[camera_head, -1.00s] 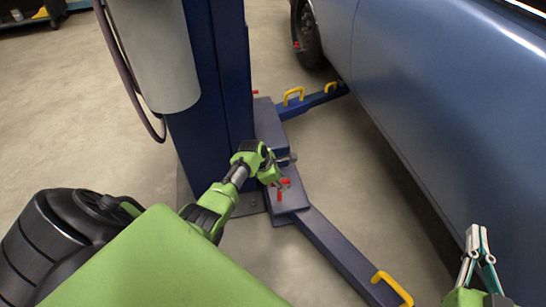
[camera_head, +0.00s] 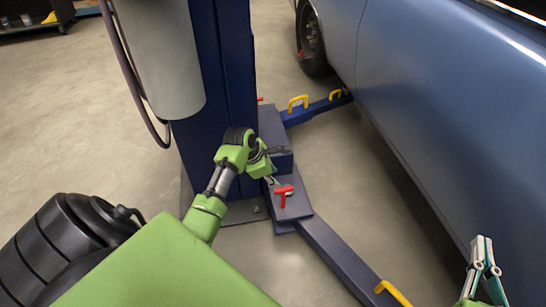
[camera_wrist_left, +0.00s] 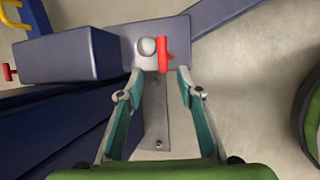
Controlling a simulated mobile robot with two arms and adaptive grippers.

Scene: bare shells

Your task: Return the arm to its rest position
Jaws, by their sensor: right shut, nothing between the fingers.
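My left arm is green and reaches down beside the blue lift post (camera_head: 221,70). Its gripper (camera_head: 273,181) is small and partly hidden by its own wrist in the head view. In the left wrist view the two teal fingers of the left gripper (camera_wrist_left: 158,75) are spread apart with nothing between them. A red handle (camera_head: 284,192) on the lift arm's pivot plate lies just beyond the fingertips; it also shows in the left wrist view (camera_wrist_left: 163,47). My right gripper (camera_head: 482,243) is at the lower right, its fingers close together and empty, in front of the blue car.
The blue car (camera_head: 450,110) fills the right side. A lift arm (camera_head: 340,250) with a yellow bracket (camera_head: 394,292) runs to the lower right, another (camera_head: 318,110) to the back. A grey cylinder (camera_head: 155,55) hangs on the post. Floor on the left is open.

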